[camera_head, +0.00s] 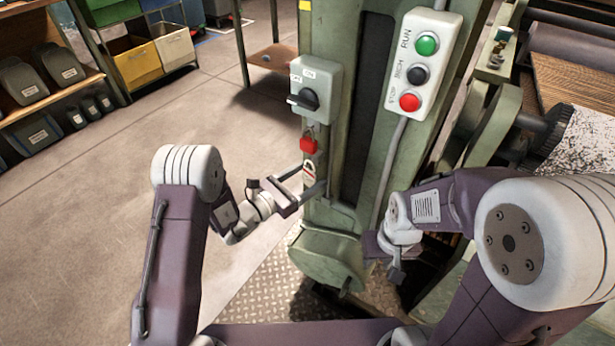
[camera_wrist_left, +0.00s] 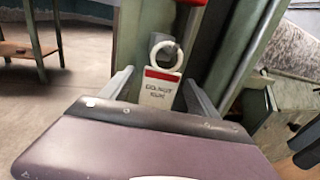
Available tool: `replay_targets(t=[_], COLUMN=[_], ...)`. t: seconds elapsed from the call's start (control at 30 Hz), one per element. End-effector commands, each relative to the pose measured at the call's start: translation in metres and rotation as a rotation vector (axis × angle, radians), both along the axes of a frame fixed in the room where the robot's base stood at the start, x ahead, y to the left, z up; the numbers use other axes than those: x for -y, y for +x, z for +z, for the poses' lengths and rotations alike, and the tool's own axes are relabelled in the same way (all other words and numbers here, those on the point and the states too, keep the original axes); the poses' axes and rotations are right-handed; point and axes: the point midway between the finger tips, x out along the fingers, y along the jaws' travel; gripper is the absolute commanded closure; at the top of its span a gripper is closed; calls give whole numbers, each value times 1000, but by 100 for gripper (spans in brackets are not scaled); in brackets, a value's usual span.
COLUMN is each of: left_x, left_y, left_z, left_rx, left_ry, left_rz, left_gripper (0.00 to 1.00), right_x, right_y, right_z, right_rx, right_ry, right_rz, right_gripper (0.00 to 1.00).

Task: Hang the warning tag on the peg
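The warning tag (camera_head: 309,169) is on the green machine column, below the red padlock. In the left wrist view the tag (camera_wrist_left: 160,90) is a white card with a red top band, dark lettering and a white ring (camera_wrist_left: 166,53) above it. My left gripper (camera_head: 313,176) is open in front of the column. Its two fingers (camera_wrist_left: 157,78) stand on either side of the tag, with a visible gap on the left and a narrow one on the right. I cannot make out a peg. My right gripper (camera_head: 391,264) hangs low by the column's right side; its fingers are unclear.
The red padlock (camera_head: 308,143) hangs under a grey switch box (camera_head: 315,88). A push-button box (camera_head: 424,65) is higher right. Shelves with bins (camera_head: 140,60) stand at the back left. The floor (camera_head: 90,220) to the left is clear. Machine rollers are at the right.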

Motion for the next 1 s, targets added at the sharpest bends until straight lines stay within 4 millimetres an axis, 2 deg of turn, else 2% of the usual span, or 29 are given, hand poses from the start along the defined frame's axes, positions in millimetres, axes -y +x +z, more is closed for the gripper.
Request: replay_targets(t=[0.27,0.5,0.7,1.0], left_x=[-5,-45,-68,-71], left_y=[-3,-34,-54,-57], left_z=[1,3,1,0], left_rx=[-1,-5,-2,0], left_ry=[1,0,0,0], left_rz=[2,7,3,0], left_gripper=[30,30,30,30], right_x=[0,0,0,0], right_y=[0,0,0,0], right_z=[3,22,29,28], right_rx=[0,0,0,0], right_ry=[0,0,0,0], right_rz=[0,0,0,0], right_gripper=[66,66,66,66])
